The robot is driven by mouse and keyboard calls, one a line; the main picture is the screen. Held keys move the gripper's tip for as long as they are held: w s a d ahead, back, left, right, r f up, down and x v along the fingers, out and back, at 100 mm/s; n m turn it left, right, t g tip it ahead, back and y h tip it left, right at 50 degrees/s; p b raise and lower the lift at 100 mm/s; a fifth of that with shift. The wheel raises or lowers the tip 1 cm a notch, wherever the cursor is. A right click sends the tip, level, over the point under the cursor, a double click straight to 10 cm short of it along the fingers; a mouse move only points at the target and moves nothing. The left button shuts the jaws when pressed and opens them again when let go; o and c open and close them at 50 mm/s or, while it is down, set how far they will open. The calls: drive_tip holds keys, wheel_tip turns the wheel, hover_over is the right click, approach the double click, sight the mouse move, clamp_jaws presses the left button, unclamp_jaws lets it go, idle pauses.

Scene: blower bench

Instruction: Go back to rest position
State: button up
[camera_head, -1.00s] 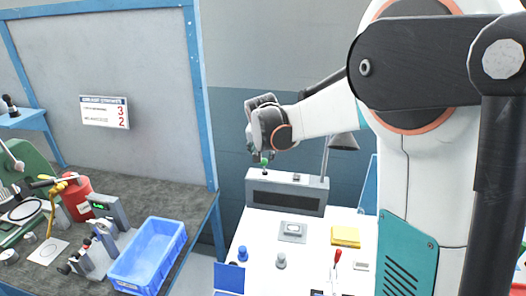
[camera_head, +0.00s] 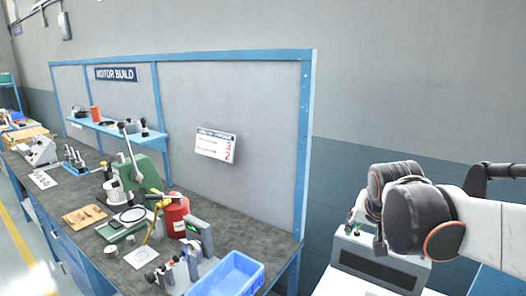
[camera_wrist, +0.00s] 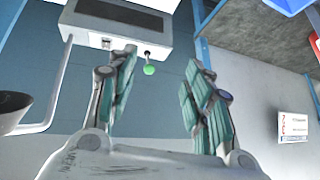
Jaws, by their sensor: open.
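My gripper (camera_wrist: 160,66) is open in the wrist view, its two teal-padded fingers apart with nothing between them. Beyond the fingers, a small green ball on a stalk (camera_wrist: 149,70) hangs from a white box with a dark front panel (camera_wrist: 122,14); the wrist picture is upside down. In the head view, my wrist and forearm reach in from the right above the white box (camera_head: 378,268). My fingers are mostly hidden behind the wrist there.
A dark-topped bench (camera_head: 70,204) on the left holds a blue bin (camera_head: 230,277), a red canister (camera_head: 174,214), a green press (camera_head: 150,166) and several fixtures. A panel (camera_head: 232,100) stands behind it.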

drive_tip(key=s+a+f+n, duration=0.2)
drive_tip(key=s+f, duration=0.1)
drive_tip(key=s, duration=0.7)
drive_tip(key=s+a+f+n+y+b, duration=0.1)
drive_tip(key=s+a+f+n, duration=0.2)
drive_tip(key=s, duration=0.7)
drive_tip(key=shift+a+y+b, duration=0.15)
drive_tip(key=shift+y+b, duration=0.15)
